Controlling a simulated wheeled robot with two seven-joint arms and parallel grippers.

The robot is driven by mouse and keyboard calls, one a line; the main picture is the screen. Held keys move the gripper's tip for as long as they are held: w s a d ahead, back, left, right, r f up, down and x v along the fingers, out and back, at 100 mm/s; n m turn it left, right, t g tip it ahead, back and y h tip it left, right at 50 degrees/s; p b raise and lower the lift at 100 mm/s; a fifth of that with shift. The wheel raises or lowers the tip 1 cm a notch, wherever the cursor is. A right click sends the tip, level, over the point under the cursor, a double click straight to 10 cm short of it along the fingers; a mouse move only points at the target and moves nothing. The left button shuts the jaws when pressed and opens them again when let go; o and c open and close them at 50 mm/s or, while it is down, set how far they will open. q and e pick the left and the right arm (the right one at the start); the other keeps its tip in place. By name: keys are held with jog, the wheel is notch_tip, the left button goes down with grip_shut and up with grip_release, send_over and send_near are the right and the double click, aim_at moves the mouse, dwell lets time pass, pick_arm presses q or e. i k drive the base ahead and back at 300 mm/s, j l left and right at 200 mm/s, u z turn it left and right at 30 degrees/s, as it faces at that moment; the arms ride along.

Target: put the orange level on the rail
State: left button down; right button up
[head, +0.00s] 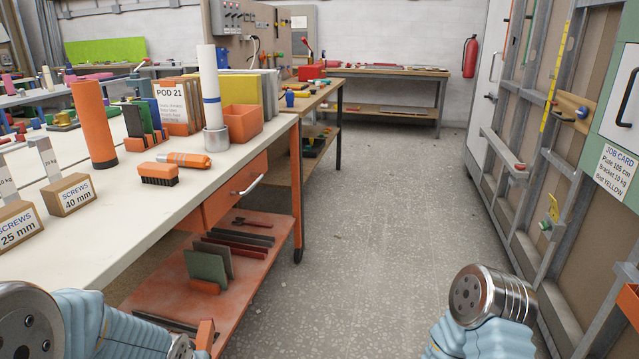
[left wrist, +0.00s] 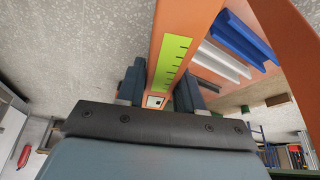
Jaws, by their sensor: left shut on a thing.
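The orange level (left wrist: 184,28) is a long orange bar with a yellow-green ruled strip on its face, in the left wrist view. My left gripper (left wrist: 160,88) is shut on it, with one dark finger on each side, and the bar runs away from the fingers. In the head view my left forearm is at the bottom left, and its fingers are not clearly seen. A grey horizontal rail (head: 503,152) juts from the metal wall frame at the right; I cannot tell if it is the task's rail. My right arm shows at the bottom right, with its gripper out of view.
A white-topped bench (head: 130,190) with tools stands at the left, above an orange lower shelf (head: 245,270) holding plates and strips. A job card (head: 615,168) hangs on the right. A red fire extinguisher (head: 470,56) is at the back. The floor between is clear.

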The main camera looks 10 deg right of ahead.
aim_at(498, 142)
jog(key=i+l+z, duration=0.25)
jog(key=i, duration=0.3)
jog(key=i+z, duration=0.25)
jog(key=i, duration=2.55)
jog(key=i+z, duration=0.3)
jog(key=i, duration=0.15)
jog(key=i+j+z, duration=0.15)
jog(key=i+z, duration=0.15)
jog(key=i, duration=0.15)
jog(key=i+j+z, duration=0.3)
jog(key=i, duration=0.15)
jog(key=i+j+z, duration=0.75)
jog(key=z, duration=0.15)
jog(key=i+j+z, duration=0.15)
jog(key=j+z, duration=0.15)
jog(key=j, duration=0.15)
jog(key=i+j+z, duration=0.15)
jog(key=j+z, duration=0.5)
jog(key=i+j+z, duration=0.1)
jog(key=j+z, duration=0.2)
jog(key=j, duration=0.25)
